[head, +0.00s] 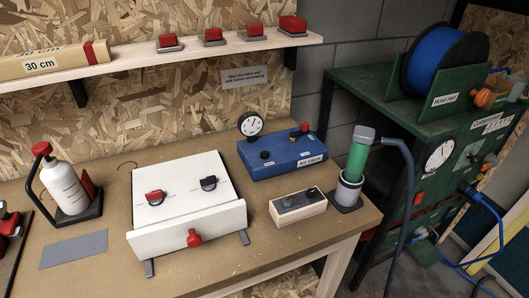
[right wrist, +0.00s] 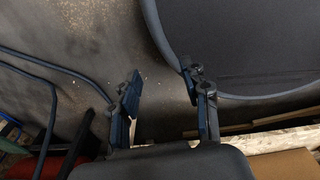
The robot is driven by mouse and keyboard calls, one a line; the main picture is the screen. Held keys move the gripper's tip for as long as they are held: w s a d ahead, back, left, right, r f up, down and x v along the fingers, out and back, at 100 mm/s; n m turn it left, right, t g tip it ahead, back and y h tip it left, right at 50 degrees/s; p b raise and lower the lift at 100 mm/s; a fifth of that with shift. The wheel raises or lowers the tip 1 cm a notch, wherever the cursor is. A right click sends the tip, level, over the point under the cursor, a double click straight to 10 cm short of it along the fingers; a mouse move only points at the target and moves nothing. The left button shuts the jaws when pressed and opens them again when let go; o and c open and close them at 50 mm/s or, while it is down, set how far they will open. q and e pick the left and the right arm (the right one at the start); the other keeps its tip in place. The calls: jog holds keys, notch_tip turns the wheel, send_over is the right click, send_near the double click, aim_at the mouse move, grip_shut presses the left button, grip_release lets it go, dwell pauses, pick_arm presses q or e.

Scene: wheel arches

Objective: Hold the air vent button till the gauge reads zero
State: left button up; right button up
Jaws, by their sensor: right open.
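The blue air valve block (head: 284,159) sits at the back right of the bench in the head view, with an "Air valve" label on its front. A round white gauge (head: 250,124) stands at its left rear; its needle is too small to read. A red knob or button (head: 305,127) sits on its right rear, and small black parts (head: 266,155) are on it. I cannot tell which part is the vent button. My right gripper (right wrist: 165,95) shows only in the right wrist view, open and empty, over a dark floor and away from the valve block. My left gripper is not in view.
A white box (head: 187,240) with a red front knob stands left of the block. A small wooden block (head: 298,207) and a green cylinder in a stand (head: 357,160) are in front and right. A green cart (head: 400,108) with a blue hose reel stands at right.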

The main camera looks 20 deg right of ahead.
grip_shut()
dwell(1.1)
